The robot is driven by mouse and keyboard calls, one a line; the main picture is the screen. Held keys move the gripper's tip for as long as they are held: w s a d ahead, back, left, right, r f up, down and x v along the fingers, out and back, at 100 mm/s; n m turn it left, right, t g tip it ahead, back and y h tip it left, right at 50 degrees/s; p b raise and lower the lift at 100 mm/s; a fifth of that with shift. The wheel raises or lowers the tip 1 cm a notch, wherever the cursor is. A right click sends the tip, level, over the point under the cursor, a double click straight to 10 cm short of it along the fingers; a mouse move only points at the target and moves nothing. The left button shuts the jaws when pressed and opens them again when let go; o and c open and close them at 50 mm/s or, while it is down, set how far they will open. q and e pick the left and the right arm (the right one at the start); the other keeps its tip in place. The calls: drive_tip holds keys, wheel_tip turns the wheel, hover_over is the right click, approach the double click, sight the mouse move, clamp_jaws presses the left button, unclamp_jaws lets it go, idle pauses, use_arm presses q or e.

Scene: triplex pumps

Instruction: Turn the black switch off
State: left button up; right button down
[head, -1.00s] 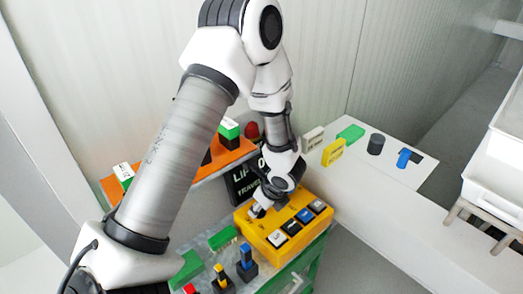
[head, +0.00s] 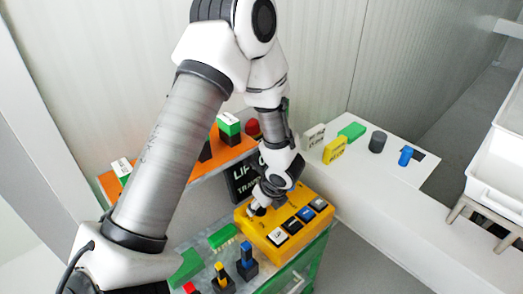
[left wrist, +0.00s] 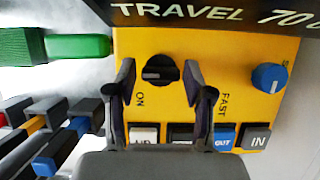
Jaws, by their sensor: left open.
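The black switch (left wrist: 160,71) is a round knob with a raised grip bar on a yellow control panel (left wrist: 220,60). A light mark shows on the left end of its bar, and "ON" is printed below it to the left. My left gripper (left wrist: 160,88) is open, with one finger on each side of the knob; I cannot tell whether they touch it. In the head view my left gripper (head: 262,203) is low over the left end of the yellow panel (head: 258,232) and hides the switch. My right gripper is not in view.
A blue knob (left wrist: 268,78) sits right of the switch. White, black and blue buttons (head: 291,226) line the panel's front. A black "TRAVEL" sign (head: 241,183) stands behind. Levers (head: 246,262) are at the left, and a white ledge (head: 365,195) is at the right.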

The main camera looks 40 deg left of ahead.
use_arm(q)
drive_tip(key=v, duration=1.2)
